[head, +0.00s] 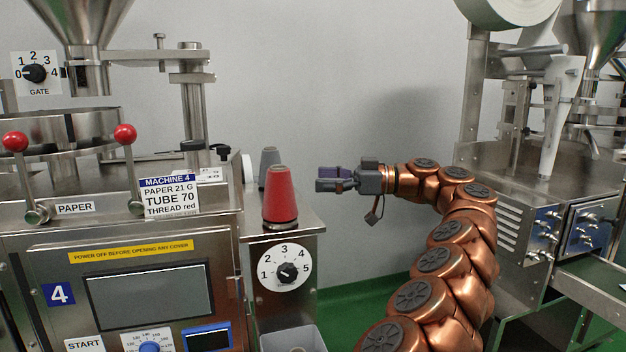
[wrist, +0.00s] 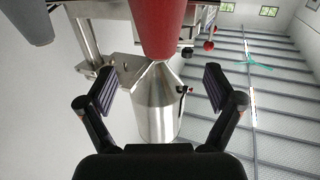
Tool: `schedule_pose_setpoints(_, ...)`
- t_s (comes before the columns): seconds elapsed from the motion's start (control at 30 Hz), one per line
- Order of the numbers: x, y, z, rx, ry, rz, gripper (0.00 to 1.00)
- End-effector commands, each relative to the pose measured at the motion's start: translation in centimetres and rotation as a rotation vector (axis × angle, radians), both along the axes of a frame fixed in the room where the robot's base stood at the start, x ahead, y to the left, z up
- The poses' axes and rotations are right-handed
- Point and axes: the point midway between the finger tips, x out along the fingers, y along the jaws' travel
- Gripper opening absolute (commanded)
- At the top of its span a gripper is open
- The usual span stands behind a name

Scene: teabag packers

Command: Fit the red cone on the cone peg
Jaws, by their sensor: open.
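The red cone (head: 280,198) stands upright on top of the steel box with the 1-to-5 dial, at the right side of machine 4. In the wrist view, which is upside down, the red cone (wrist: 160,25) shows at the top centre, in line with the gap between the fingers. My gripper (head: 322,179) is open and empty, to the right of the red cone and apart from it. Both fingers of my gripper (wrist: 160,88) are spread wide in the wrist view. I cannot make out the cone peg; whether one is under the red cone is hidden.
A grey cone (head: 268,160) stands close behind the red one; the wrist view shows it at top left (wrist: 28,22). The dial box (head: 262,300) adjoins machine 4. An open bin (head: 312,340) sits below. A second machine (head: 510,190) stands right. Between them is open space.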

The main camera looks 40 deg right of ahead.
Motion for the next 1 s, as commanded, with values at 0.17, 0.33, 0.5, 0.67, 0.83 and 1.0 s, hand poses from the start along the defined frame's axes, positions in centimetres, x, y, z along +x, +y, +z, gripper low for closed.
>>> schedule_pose_setpoints(0.17, -0.6, -0.7, 0.0, 0.001, 0.002, -0.003, 0.92)
schedule_pose_setpoints(0.33, -1.1, -1.2, -0.1, 0.0, 0.003, -0.003, 0.92)
schedule_pose_setpoints(0.5, -1.4, -1.6, -0.1, 0.001, 0.001, -0.003, 0.92)
schedule_pose_setpoints(0.67, -1.5, -1.7, 0.0, 0.001, 0.001, -0.002, 0.92)
schedule_pose_setpoints(0.83, -1.5, -1.6, 0.0, 0.002, 0.001, -0.002, 0.92)
schedule_pose_setpoints(1.0, -1.5, -1.6, 0.0, 0.002, 0.001, -0.001, 0.92)
